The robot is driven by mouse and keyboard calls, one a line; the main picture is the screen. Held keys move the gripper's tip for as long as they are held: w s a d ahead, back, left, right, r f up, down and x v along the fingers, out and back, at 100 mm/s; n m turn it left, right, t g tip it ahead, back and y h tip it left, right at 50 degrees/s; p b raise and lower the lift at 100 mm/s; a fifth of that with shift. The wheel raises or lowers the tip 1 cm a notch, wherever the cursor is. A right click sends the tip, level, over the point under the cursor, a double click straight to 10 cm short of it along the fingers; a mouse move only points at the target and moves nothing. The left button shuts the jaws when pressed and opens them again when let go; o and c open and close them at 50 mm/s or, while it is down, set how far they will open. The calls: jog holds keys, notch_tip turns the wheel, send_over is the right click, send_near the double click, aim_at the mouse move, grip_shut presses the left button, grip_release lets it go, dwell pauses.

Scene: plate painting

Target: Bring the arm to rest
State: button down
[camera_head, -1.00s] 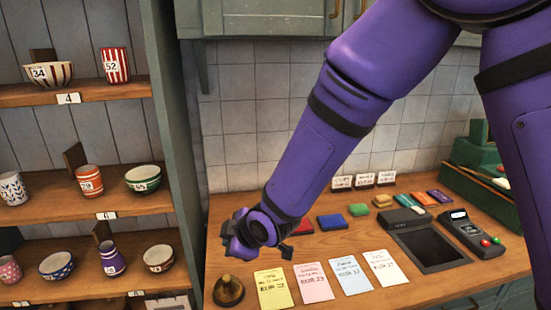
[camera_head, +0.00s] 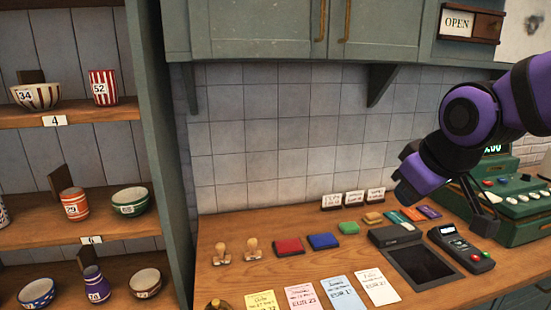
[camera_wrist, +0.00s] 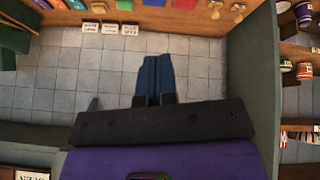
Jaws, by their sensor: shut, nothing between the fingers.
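My arm is purple with black joints and stretches in from the right edge of the head view. My gripper (camera_head: 484,212) is in the air in front of the tiled wall, above the right part of the counter, near the card terminal (camera_head: 461,249) and the green cash register (camera_head: 515,205). In the wrist view my gripper (camera_wrist: 155,58) shows two dark blue fingers side by side, closed against each other with nothing held. The wrist view is upside down and shows wall tiles beyond the fingertips.
The wooden counter (camera_head: 225,279) carries two wooden stamps (camera_head: 222,254), a red pad (camera_head: 289,247), a blue pad (camera_head: 323,241), paper slips (camera_head: 342,294) and a dark tray (camera_head: 424,264). A shelf (camera_head: 70,117) with cups and bowls stands left. Green cabinets (camera_head: 265,30) hang above.

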jog(key=s+d+r+m, duration=0.1)
jog(key=s+d+m, duration=0.2)
jog(key=s, duration=0.3)
jog(key=s+d+r+m+g+h, duration=0.1)
jog(key=s+d+m, duration=0.1)
jog(key=s+d, duration=0.3)
jog(key=shift+s+r+m, duration=0.15)
jog(key=shift+s+m, duration=0.25)
jog(key=shift+s, duration=0.5)
